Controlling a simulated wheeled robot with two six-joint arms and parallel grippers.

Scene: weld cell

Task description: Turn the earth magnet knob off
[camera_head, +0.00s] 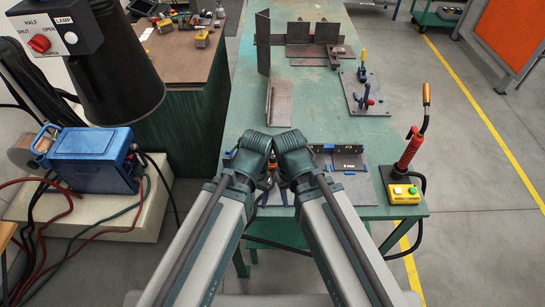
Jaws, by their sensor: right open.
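I cannot make out for certain which thing is the earth magnet or its knob. Small yellow blocks with dark tops (202,38) sit on the brown bench at the upper left. Both my arms reach forward over the near end of the green table, their dark ends close together. My right gripper (293,152) is at the end of the right arm, open and apart from the yellow blocks; its fingers are hardly visible. My left gripper is hidden behind its own arm. The arms cover part of a plate with clamps (350,185) on the table.
The green table (335,120) carries steel plates (263,50) and a clamp plate (367,95). A blue welding unit (95,160) and a red knob (39,43) on a hood are left.

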